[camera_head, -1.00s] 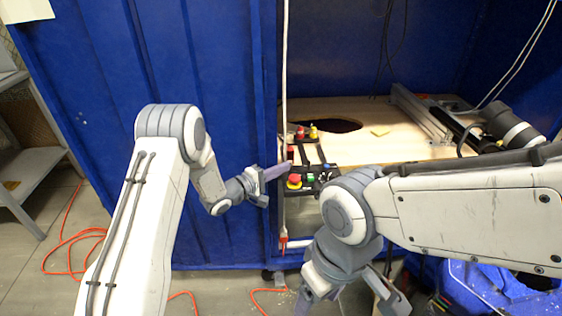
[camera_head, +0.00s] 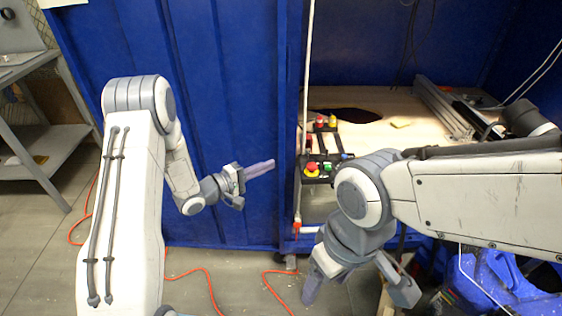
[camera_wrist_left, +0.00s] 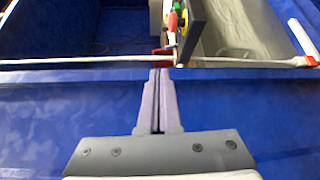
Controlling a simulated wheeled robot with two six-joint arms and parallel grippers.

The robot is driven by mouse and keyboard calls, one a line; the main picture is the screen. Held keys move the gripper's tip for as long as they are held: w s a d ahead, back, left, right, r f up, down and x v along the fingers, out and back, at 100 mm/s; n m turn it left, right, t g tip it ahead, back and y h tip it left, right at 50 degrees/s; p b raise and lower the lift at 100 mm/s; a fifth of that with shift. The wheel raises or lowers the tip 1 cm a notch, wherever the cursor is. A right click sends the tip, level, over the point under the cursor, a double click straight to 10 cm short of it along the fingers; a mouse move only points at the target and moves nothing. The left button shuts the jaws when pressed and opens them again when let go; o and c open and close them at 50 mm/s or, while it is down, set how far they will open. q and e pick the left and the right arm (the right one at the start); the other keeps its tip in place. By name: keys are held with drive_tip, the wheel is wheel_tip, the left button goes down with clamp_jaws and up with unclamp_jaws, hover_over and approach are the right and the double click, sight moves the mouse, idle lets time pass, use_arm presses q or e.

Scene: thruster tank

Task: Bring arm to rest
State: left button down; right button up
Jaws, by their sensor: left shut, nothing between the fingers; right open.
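My left gripper (camera_head: 262,168) is in front of the blue tank wall, left of the red-and-yellow button box (camera_head: 312,170). Its fingers are shut together with nothing between them, and it points right in the head view. In the left wrist view the closed fingers (camera_wrist_left: 158,85) point toward the white pole (camera_wrist_left: 90,63) and the edge of the tank opening. My right gripper (camera_head: 350,290) hangs low at the bottom centre, pointing down, its fingers apart and empty. My right arm crosses in from the right edge.
The blue tank (camera_head: 225,100) fills the back. Inside, a wooden board (camera_head: 400,137) has a dark hole and a metal rail (camera_head: 445,107). Orange cable (camera_head: 207,285) lies on the grey floor. A metal shelf (camera_head: 40,150) stands at the left. A blue object (camera_head: 500,285) sits at lower right.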

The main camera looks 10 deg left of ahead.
use_arm(q)
drive_tip(key=shift+s+a+r, duration=0.15)
drive_tip(key=shift+s+a, duration=0.35)
drive_tip(key=s+d+r+m+g+y, duration=0.3)
drive_tip(key=s+d+r+m+y, duration=0.25)
drive_tip(key=m+y, duration=0.35)
drive_tip(key=s+d+r+m+g+y, duration=0.2)
drive_tip(key=s+m+g, duration=0.6)
drive_tip(key=s, duration=2)
wheel_tip(320, 180, up, 14)
drive_tip(key=s+a+p, duration=0.1)
drive_tip(key=p, duration=1.1)
drive_tip(key=shift+g+p, duration=0.3)
drive_tip(key=shift+p, duration=0.1)
